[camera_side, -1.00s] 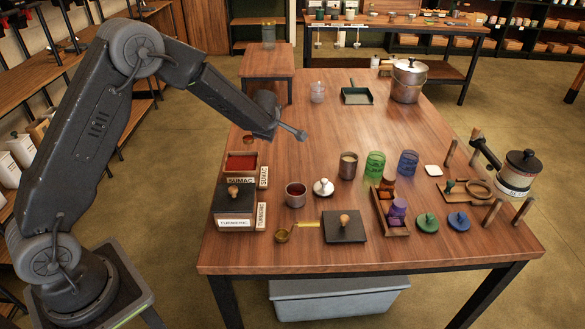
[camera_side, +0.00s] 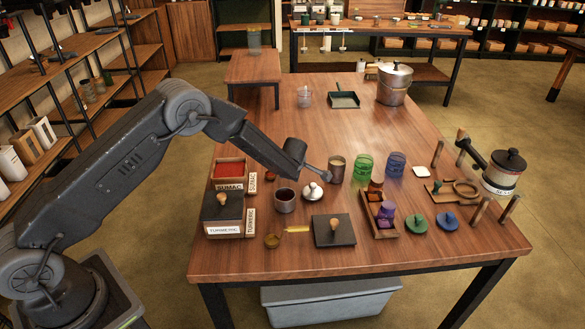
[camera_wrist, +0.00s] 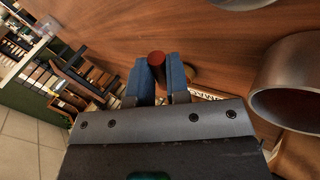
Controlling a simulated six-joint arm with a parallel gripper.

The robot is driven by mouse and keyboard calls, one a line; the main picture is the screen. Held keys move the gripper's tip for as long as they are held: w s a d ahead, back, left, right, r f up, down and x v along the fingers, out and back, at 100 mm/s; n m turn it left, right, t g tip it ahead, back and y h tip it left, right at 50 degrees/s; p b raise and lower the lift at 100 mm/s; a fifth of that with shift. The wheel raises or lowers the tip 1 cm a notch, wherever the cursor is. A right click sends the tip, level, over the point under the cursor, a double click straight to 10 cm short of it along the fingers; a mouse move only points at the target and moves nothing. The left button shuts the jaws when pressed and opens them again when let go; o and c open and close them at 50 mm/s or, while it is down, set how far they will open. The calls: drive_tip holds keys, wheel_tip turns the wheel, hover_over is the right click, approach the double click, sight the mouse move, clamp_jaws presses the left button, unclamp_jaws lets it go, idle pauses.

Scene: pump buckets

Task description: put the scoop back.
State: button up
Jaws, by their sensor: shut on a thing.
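My gripper (camera_wrist: 158,75) has its two blue fingers shut on a slim thing with a round reddish-brown end, like a handle. A brassy part shows just behind it; I cannot tell for sure whether this is the scoop. In the side view my gripper (camera_side: 328,177) is above the table, close to the white knobbed lid (camera_side: 313,191) and the metal tin (camera_side: 336,168). The sumac box (camera_side: 229,170) is open, showing red powder. The turmeric box (camera_side: 223,208) is lidded.
A metal cup (camera_side: 285,200) stands beside the boxes. A square dark lid (camera_side: 334,230) and a wooden rack (camera_side: 380,215) are in front. Green (camera_side: 363,168) and blue glasses (camera_side: 396,165) stand behind. The table's (camera_side: 290,125) back middle is clear.

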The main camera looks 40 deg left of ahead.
drive_tip(key=shift+f, duration=0.15)
drive_tip(key=o, duration=0.8)
drive_tip(key=shift+c, duration=0.2)
drive_tip(key=shift+r, duration=0.25)
drive_tip(key=v, duration=1.2)
